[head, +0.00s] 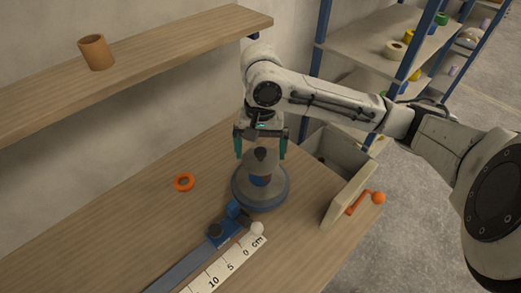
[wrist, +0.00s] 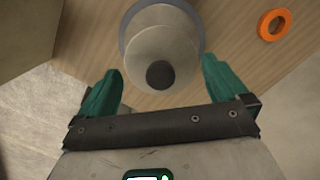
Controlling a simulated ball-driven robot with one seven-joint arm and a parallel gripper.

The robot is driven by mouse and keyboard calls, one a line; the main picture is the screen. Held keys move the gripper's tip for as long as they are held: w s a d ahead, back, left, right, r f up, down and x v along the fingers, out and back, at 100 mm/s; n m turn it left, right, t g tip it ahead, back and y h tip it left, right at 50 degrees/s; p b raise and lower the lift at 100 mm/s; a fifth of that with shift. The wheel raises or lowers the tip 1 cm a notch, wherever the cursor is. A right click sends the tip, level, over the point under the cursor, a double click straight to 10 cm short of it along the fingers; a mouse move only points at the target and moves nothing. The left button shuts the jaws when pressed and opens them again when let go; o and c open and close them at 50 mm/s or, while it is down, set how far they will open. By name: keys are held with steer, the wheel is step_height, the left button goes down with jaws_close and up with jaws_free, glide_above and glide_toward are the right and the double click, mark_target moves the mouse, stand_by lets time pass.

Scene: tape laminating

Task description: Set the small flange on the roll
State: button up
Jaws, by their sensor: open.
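A grey stepped, round body with a dark knob (head: 261,155) on top stands on a wide grey disc with a blue rim (head: 262,203). A small blue and red patch shows between them. In the wrist view the rounded grey body (wrist: 160,42) points its dark knob toward my gripper. I cannot tell which layer is the flange and which the roll. My gripper (head: 261,149) is open above the stack, its two green fingers (wrist: 160,70) on either side of the knob, apart from it. An orange ring (head: 184,182) lies flat on the table to the left.
A blue-ended measuring rail (head: 190,262) and white cm scale (head: 225,264) lie in front. A grey open bin (head: 345,195) with an orange crank (head: 365,201) stands right. A wall shelf (head: 150,62) holds a brown cylinder (head: 96,52). The table's left side is mostly clear.

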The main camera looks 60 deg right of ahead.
step_height(320, 180, up, 11)
steer(key=d, duration=0.1)
steer(key=shift+w, duration=0.3)
steer(key=shift+d, duration=0.1)
stand_by(1.2)
